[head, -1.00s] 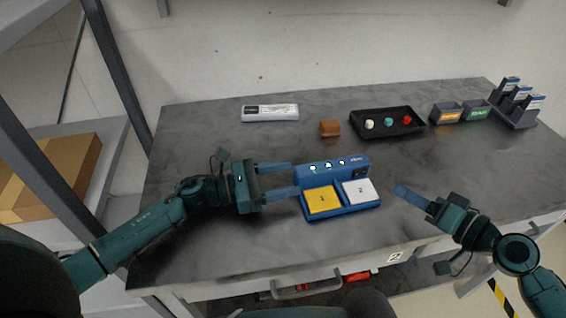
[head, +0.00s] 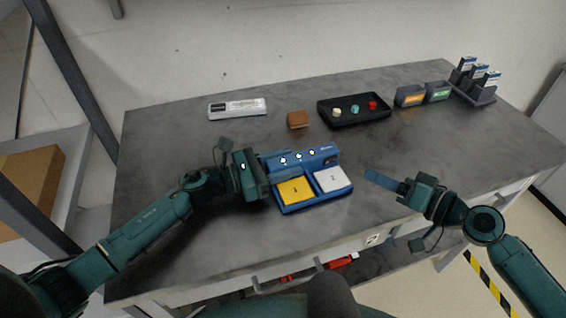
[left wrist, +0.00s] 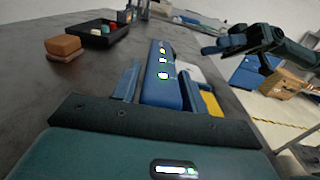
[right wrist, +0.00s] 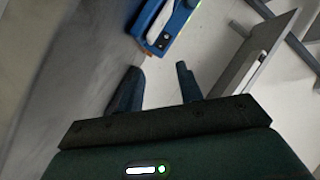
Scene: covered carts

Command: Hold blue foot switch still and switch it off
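The blue foot switch (head: 316,203) lies on the grey table, with a yellow pedal (head: 295,191), a white pedal (head: 330,180) and a raised rear housing with three lit lamps (head: 299,156). My left gripper (head: 268,168) is at the housing's left end. In the left wrist view its fingers (left wrist: 160,85) stand on both sides of the blue housing (left wrist: 163,90), apparently open around it; contact cannot be told. My right gripper (head: 385,182) is right of the white pedal, apart from the switch. In the right wrist view its fingers (right wrist: 158,85) are open and empty, with the switch's corner (right wrist: 160,30) beyond.
Behind the switch are a white-labelled device (head: 238,108), a brown block (head: 298,120) and a black tray (head: 355,120) with coloured knobs. Grey labelled bins (head: 410,97) and a holder with upright items (head: 480,95) stand at back right. The table's front left is clear.

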